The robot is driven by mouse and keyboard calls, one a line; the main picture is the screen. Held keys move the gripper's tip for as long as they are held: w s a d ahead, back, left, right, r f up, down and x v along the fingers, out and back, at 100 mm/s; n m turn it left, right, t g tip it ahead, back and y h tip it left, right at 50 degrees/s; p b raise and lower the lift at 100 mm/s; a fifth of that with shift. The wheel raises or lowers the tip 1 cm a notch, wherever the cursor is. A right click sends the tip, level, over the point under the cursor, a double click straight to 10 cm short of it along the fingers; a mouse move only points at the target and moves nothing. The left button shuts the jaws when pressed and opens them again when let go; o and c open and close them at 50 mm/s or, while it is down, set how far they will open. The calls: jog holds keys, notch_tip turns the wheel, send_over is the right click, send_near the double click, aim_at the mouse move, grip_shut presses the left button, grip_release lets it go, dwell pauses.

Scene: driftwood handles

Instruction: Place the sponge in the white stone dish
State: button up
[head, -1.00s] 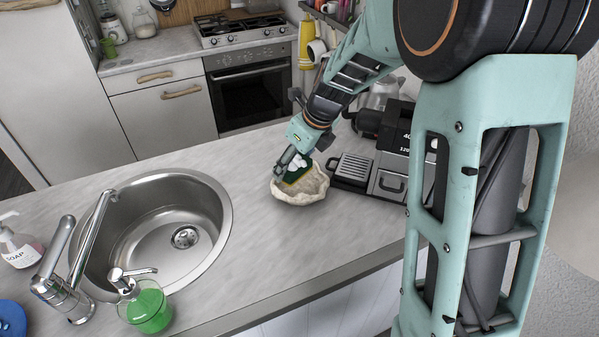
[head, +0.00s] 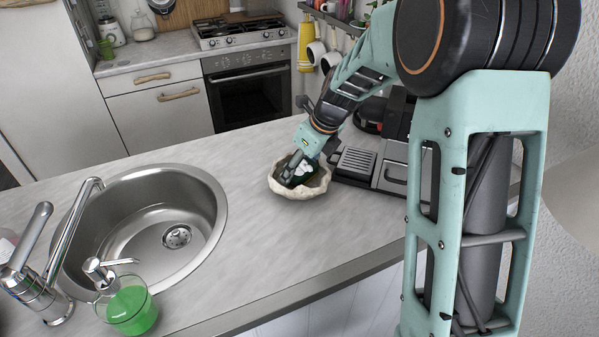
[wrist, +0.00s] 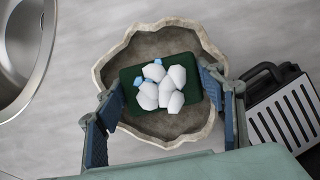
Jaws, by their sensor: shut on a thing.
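The sponge (wrist: 128,98) shows a dark green top with several white and pale blue lumps on it. In the wrist view it lies between the two fingers of my gripper (wrist: 160,102), which is shut on its sides. The white stone dish (wrist: 150,43) has a wavy, off-white rim and surrounds the sponge in this view. In the head view my gripper (head: 296,169) reaches down into the dish (head: 300,190), and the sponge (head: 308,176) is inside the rim, partly hidden by the fingers. I cannot tell whether the sponge touches the dish floor.
A grey and black appliance with a ribbed plate (head: 355,161) stands close to the right of the dish. A round steel sink (head: 165,215) is to the left, with a glass of green liquid (head: 132,310) at its front. The counter between sink and dish is clear.

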jog(key=shift+r, duration=0.1)
jog(key=shift+f, duration=0.2)
jog(key=o, duration=0.7)
jog(key=shift+r, duration=0.15)
jog(key=shift+d+r, duration=0.1)
jog(key=shift+r, duration=0.25)
jog(key=v, duration=1.1)
jog(key=shift+s+r, duration=0.15)
jog(key=shift+s, duration=0.05)
